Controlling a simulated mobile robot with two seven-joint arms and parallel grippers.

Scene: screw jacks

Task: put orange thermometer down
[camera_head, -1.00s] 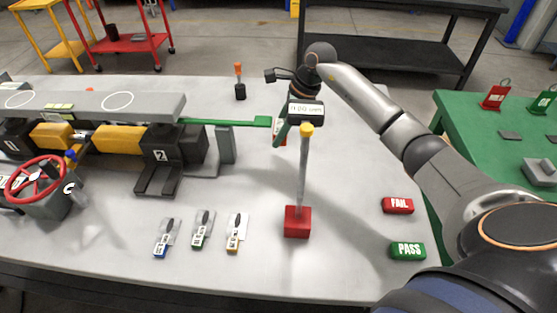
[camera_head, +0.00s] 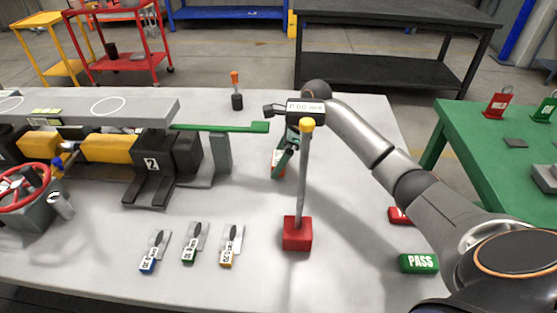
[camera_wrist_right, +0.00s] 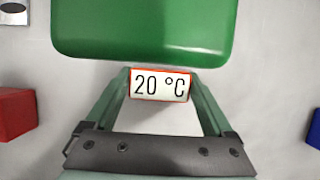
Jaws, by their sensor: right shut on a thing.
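The orange thermometer (camera_head: 277,161) is a small flat plate with an orange edge and a white face. In the right wrist view its face (camera_wrist_right: 160,85) reads 20 °C, and it sits between the fingertips. My right gripper (camera_head: 279,164) is shut on it, behind and left of the gauge post, near the grey table top (camera_head: 345,235). I cannot tell whether the thermometer touches the table. The gauge and post hide part of my right wrist. My left gripper is not in view.
A gauge post on a red base (camera_head: 297,233) stands in front. The green lever (camera_head: 215,127) ends just left of my gripper; a green part (camera_wrist_right: 142,28) fills the wrist view's top. Several tagged feeler gauges (camera_head: 190,243) lie front left. A PASS block (camera_head: 418,263) is front right.

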